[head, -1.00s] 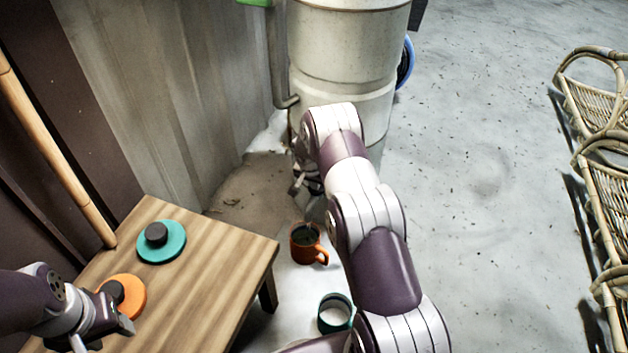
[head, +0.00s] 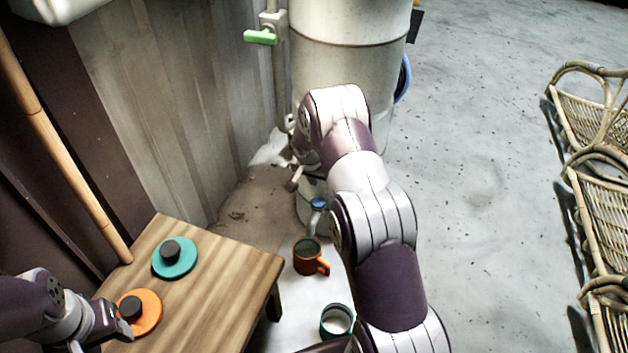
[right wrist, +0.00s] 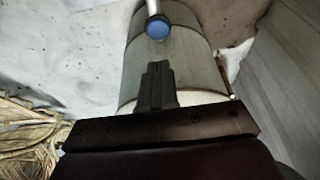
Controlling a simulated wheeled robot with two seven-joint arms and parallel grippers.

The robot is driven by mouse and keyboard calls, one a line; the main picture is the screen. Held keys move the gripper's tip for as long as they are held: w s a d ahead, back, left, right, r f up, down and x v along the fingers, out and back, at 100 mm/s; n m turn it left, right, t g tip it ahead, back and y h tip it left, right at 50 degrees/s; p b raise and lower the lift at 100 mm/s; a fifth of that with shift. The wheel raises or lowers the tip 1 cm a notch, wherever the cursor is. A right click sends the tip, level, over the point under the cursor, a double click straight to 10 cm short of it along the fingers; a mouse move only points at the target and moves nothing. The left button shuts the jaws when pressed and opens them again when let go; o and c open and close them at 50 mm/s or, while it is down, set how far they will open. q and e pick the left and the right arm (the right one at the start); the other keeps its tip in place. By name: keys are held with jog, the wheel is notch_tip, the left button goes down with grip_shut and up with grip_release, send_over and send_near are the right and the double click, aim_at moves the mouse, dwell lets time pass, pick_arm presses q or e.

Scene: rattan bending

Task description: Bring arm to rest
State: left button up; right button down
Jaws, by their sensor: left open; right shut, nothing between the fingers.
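My right arm reaches forward across the middle of the head view and bends down at its far end. My right gripper (head: 296,178) is partly hidden behind the arm there; the right wrist view shows its fingers (right wrist: 157,72) shut together with nothing between them. Ahead of them is a blue-capped pipe or tap (right wrist: 158,28), which also shows in the head view (head: 318,204). My left gripper (head: 122,326) is open at the lower left, close beside the orange lid (head: 150,312) with a black knob; I cannot tell if it touches.
The wooden table (head: 215,300) also holds a teal lid (head: 182,265). An orange mug (head: 306,258) and a teal mug (head: 336,322) stand right of it. A large pale tank (head: 350,60) stands behind. Rattan chairs (head: 600,200) line the right; the floor between is clear.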

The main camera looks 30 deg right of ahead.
jog(key=shift+w+d, duration=0.15)
jog(key=shift+w, duration=0.25)
jog(key=shift+s, duration=0.1)
jog(key=s+a+r+n+g+y, duration=0.1)
jog(key=s+a+r+n, duration=0.3)
jog(key=s, duration=0.5)
jog(key=s+a+r+n+y+p, duration=0.1)
jog(key=s+a+r+n, duration=0.1)
jog(key=s+a+r, duration=0.55)
jog(key=s+a+r+n+g+y, duration=0.1)
jog(key=s+a+r+n, duration=0.25)
jog(key=s, duration=0.65)
notch_tip(320, 180, up, 40)
jog(key=t+p, duration=0.1)
jog(key=p, duration=3.7)
jog(key=shift+s+a, duration=0.15)
jog(key=shift+a, duration=0.25)
